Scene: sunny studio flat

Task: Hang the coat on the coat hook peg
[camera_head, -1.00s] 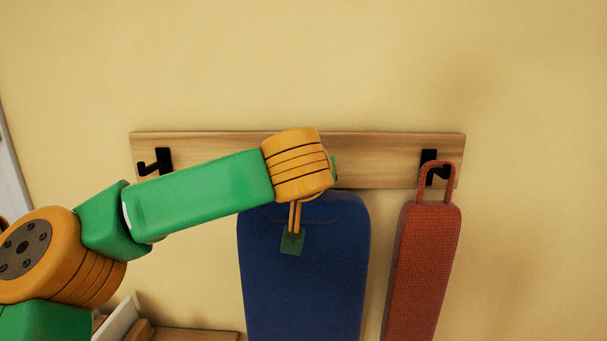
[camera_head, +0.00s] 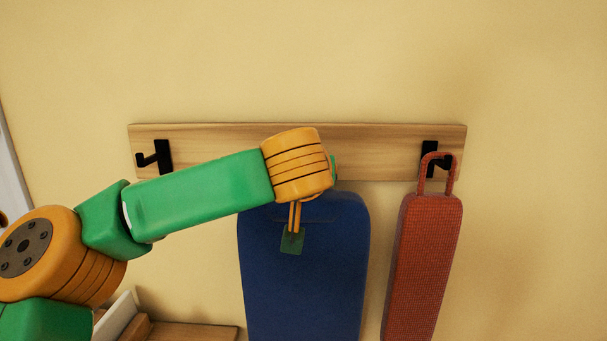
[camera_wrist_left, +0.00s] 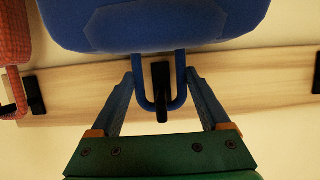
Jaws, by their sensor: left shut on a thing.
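The blue coat (camera_head: 300,285) hangs upright below my left wrist in the head view, in front of the wall rack (camera_head: 220,140). In the left wrist view, inverted, the coat (camera_wrist_left: 160,20) is at the top. Its blue hanging loop (camera_wrist_left: 182,90) lies between the two fingers of my left gripper (camera_wrist_left: 160,78), which is shut on the coat. A black peg (camera_wrist_left: 161,95) shows within the loop's outline and past its closed end; I cannot tell whether the loop bears on it. In the head view my wrist hides the loop and this peg. My right gripper is not in view.
A red textured item (camera_head: 425,260) hangs by its loop at the right hook (camera_head: 430,150), close to the coat's right side. The left hook (camera_head: 163,155) is bare. A wooden surface (camera_head: 190,332) is low at left. The wall above the rack is clear.

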